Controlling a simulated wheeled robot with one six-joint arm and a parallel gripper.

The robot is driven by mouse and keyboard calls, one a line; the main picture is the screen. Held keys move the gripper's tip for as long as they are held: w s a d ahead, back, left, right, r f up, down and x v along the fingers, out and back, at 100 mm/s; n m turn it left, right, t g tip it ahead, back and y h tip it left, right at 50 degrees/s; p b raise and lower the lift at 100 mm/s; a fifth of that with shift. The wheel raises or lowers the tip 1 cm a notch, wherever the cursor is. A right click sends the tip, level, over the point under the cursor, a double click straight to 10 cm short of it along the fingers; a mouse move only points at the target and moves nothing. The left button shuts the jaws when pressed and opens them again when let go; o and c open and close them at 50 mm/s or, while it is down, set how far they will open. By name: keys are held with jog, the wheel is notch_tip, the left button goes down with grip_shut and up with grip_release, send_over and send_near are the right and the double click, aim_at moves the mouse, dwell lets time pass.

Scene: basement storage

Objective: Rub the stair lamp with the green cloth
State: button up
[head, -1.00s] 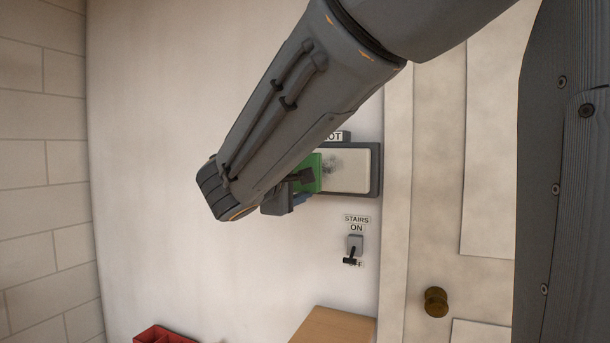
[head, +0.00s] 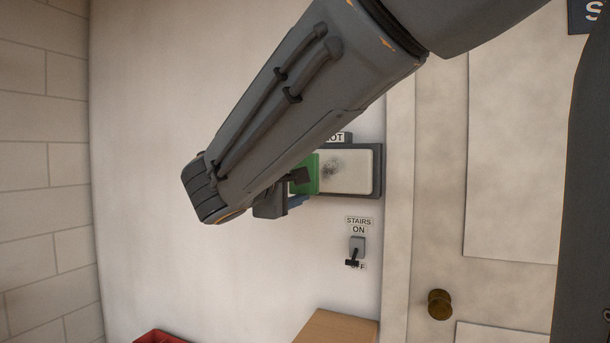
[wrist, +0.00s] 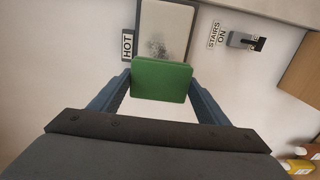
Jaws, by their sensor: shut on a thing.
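The stair lamp (head: 352,172) is a pale rectangular panel in a dark frame on the wall, with a dark smudge on its face. It also shows in the wrist view (wrist: 178,22), smudge included. A label above it ends in "OT" in the head view and reads "HOT" in the wrist view. My gripper (wrist: 161,82) is shut on the green cloth (wrist: 160,80), a folded square pad. In the head view the cloth (head: 308,174) overlaps the lamp's left end; I cannot tell whether it touches. My arm hides the lamp's far left part.
Below the lamp is a switch (head: 357,246) labelled STAIRS, ON and OFF, its lever down. A door with a brass knob (head: 440,304) is at the right. A cardboard box (head: 338,328) and a red bin (head: 160,337) stand low down. The wall left of the lamp is bare.

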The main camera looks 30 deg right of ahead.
aim_at(349, 171)
jog(key=b+x, duration=0.4)
jog(key=x, duration=0.3)
dwell(0.5)
jog(key=shift+b+x, duration=0.75)
jog(key=shift+x, duration=0.25)
dwell(0.6)
jog(key=shift+s+d+b, duration=0.7)
jog(key=shift+s+d, duration=0.1)
jog(key=shift+s, duration=0.3)
jog(key=shift+s+d+b, duration=0.7)
jog(key=shift+s+d, duration=0.1)
jog(key=shift+s, duration=0.25)
jog(key=shift+s+d+r+p, duration=0.15)
jog(key=shift+s+d+p, duration=0.2)
jog(key=shift+p, duration=0.4)
jog(key=shift+s+d+p, duration=0.3)
jog(key=shift+s+p, duration=0.1)
jog(key=shift+p, duration=0.25)
